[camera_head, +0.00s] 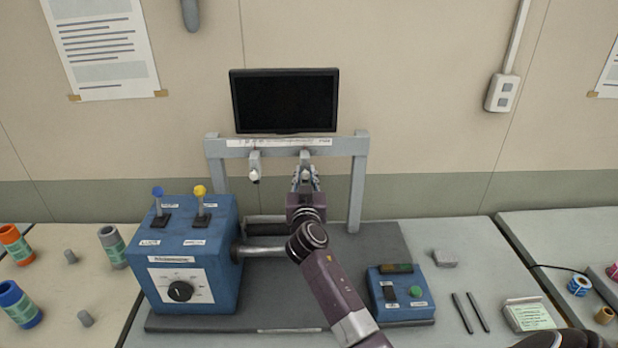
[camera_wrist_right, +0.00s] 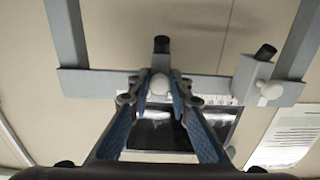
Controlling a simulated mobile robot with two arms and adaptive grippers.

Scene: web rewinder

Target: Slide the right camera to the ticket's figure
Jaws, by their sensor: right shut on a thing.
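The right camera (camera_head: 305,158) hangs from the grey crossbar (camera_head: 225,148) of the frame, right of the left camera (camera_head: 254,166). My right gripper (camera_head: 305,182) reaches up to it from below and is shut on it. In the right wrist view the fingers (camera_wrist_right: 160,88) close on both sides of the right camera's white knob (camera_wrist_right: 160,84); the left camera (camera_wrist_right: 256,78) stands apart at the right there. A ticket with small green-tinted text (camera_head: 529,316) lies at the right of the table; its figure is too small to read. My left gripper is not in view.
A blue machine box (camera_head: 190,255) with two levers and a dial stands left of my arm. A black monitor (camera_head: 285,101) is above the crossbar. A blue button box (camera_head: 400,294), two dark pens (camera_head: 470,312) and a grey block (camera_head: 445,258) are at the right.

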